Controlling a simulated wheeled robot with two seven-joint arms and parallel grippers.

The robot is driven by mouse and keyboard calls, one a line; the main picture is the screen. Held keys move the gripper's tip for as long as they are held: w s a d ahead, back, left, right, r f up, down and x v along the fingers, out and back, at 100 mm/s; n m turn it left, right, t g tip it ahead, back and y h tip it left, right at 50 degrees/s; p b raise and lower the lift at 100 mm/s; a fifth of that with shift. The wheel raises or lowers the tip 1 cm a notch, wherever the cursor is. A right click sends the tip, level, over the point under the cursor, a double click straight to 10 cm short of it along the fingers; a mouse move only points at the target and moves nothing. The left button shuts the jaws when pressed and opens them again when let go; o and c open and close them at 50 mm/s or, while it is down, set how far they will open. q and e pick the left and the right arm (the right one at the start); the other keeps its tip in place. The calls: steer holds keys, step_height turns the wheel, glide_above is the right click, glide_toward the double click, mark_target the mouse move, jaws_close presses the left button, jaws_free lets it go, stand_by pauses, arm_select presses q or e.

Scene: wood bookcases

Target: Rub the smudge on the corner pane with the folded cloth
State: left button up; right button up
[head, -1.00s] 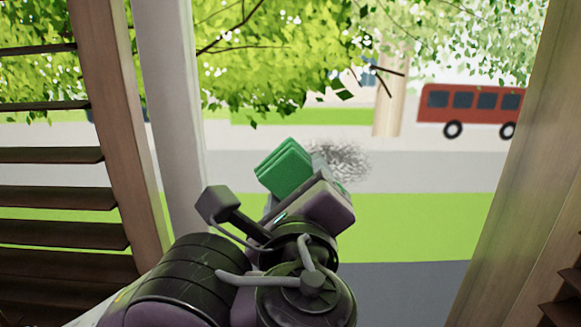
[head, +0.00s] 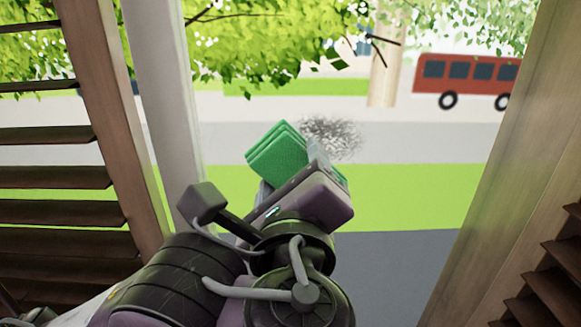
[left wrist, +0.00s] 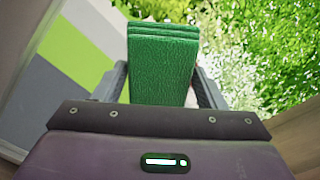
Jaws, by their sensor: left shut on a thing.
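The corner pane (head: 420,200) is clear glass between wooden frames, with a street scene behind it. A grey scribbled smudge (head: 333,134) is on it, near the middle of the head view. My left gripper (head: 292,170) is shut on the green folded cloth (head: 275,152), whose layered edge points up and away. The cloth is left of and slightly below the smudge in the picture; a fingertip overlaps the smudge's lower left edge. I cannot tell whether the cloth touches the glass. The left wrist view shows the cloth (left wrist: 162,62) between both fingers. My right gripper is not in view.
A pale upright post (head: 165,90) stands left of the cloth. Wooden slatted shelves (head: 55,178) are at the left, and a wide wooden upright (head: 500,190) with more slats is at the right. The space before the pane right of my gripper is clear.

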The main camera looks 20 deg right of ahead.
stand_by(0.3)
arm_select(q)
steer(key=shift+w+d+b, duration=0.15)
steer(key=shift+w+b, duration=0.25)
steer(key=shift+w, duration=0.15)
steer(key=b+x, duration=0.1)
steer(key=x, duration=0.2)
steer(key=shift+w+b, duration=0.15)
steer(key=shift+b, duration=0.2)
steer(key=shift+b+x, duration=0.35)
steer(key=shift+x, duration=0.45)
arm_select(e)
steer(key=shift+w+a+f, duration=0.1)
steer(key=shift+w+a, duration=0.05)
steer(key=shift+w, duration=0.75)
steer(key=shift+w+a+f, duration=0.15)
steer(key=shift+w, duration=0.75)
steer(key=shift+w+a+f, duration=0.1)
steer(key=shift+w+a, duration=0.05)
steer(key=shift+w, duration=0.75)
arm_select(q)
steer(key=shift+w+d+b, duration=0.2)
steer(key=shift+w+b, duration=0.3)
steer(key=shift+w, duration=0.15)
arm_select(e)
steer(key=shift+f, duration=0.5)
